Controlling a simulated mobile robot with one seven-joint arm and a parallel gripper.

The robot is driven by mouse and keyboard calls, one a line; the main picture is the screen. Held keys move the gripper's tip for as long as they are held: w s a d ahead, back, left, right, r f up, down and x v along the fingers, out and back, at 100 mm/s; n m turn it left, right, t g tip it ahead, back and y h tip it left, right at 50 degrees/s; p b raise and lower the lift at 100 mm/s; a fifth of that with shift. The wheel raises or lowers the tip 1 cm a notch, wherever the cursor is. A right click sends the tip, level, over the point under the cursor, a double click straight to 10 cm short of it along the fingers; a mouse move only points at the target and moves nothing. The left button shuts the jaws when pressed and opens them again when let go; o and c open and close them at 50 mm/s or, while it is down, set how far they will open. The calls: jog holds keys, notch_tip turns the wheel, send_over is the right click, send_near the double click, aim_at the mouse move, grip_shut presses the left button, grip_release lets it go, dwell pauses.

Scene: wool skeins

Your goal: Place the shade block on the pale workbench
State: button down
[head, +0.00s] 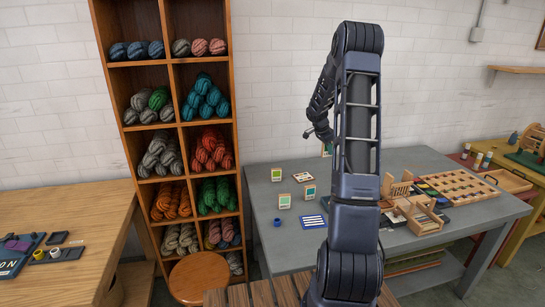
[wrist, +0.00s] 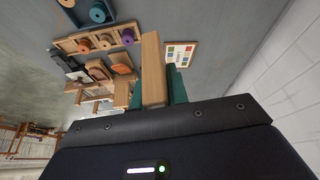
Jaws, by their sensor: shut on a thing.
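The shade block is a wooden block held by my gripper (wrist: 155,88). In the wrist view the shade block (wrist: 152,62) shows as a pale wooden edge, with dark teal surfaces on both sides of it. In the head view a small part of the block (head: 327,150) shows beside my arm, above the grey table; my arm hides most of the gripper there. The pale workbench (head: 50,215) is the light wooden table at the left of the head view, well away from my gripper.
The grey table (head: 270,245) carries similar small framed blocks (head: 284,200), a striped card (head: 314,221), a blue cup (head: 277,222) and wooden racks (head: 425,215). A tall skein shelf (head: 160,100) and a round stool (head: 199,277) stand between the tables. A dark tray (head: 20,250) and small cups occupy the workbench; its front is clear.

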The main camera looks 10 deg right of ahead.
jog(key=a+r+n+t+y, duration=0.15)
jog(key=a+n, duration=0.45)
jog(key=a, duration=2.9)
jog(key=a+n+t+y, duration=0.15)
jog(key=a+n, duration=0.45)
jog(key=a, duration=2.9)
jog(key=n+y, duration=0.3)
jog(key=n, duration=0.7)
send_over(54, 282)
jog(key=s, duration=0.2)
jog(key=f, duration=0.2)
jog(key=shift+m+t, duration=0.3)
jog(key=f, duration=1.9)
jog(key=shift+w+d, duration=0.2)
jog(key=shift+d, duration=0.1)
jog(key=shift+f, duration=0.2)
